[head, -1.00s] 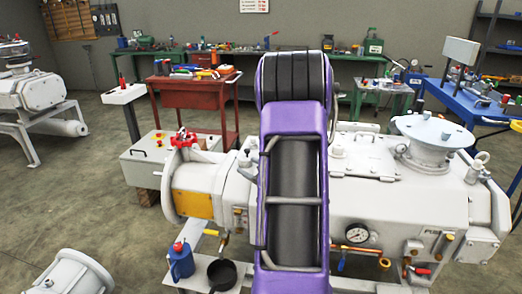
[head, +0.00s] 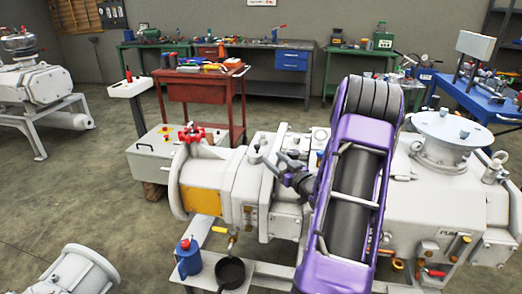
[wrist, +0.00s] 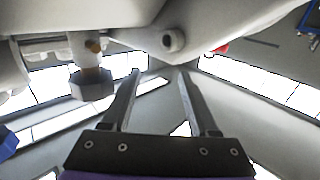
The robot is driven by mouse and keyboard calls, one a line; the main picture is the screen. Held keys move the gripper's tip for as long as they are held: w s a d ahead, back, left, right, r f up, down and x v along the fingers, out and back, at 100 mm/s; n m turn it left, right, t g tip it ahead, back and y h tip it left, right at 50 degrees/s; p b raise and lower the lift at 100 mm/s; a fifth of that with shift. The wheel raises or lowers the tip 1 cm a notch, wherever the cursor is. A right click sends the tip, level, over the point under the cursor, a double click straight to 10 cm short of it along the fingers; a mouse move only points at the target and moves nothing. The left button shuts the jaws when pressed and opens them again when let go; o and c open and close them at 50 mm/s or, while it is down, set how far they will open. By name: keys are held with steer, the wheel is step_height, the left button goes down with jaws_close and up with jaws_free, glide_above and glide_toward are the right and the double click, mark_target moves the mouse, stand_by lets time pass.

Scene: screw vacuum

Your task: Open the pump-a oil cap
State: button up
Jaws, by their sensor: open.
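The pale grey pump (head: 415,215), with partly hidden lettering on its front, stands in the head view behind my purple arm. My gripper (wrist: 160,75) is open in the wrist view, with its two grey fingers apart and nothing between them. A grey hexagonal cap-like fitting (wrist: 92,84) is left of the left finger, apart from it. A round port or boss (wrist: 172,40) lies beyond the fingertips, on a pale body. I cannot tell which fitting is the oil cap. In the head view my arm hides part of the pump's top and front.
A blue oil can (head: 188,260) and a dark pan (head: 230,272) stand on the front ledge. A red tool cart (head: 203,90) is behind.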

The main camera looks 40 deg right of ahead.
mark_target(259, 147)
steer(key=w, duration=0.8)
steer(key=shift+w+d, duration=0.15)
steer(key=shift+d, duration=0.2)
jaws_close()
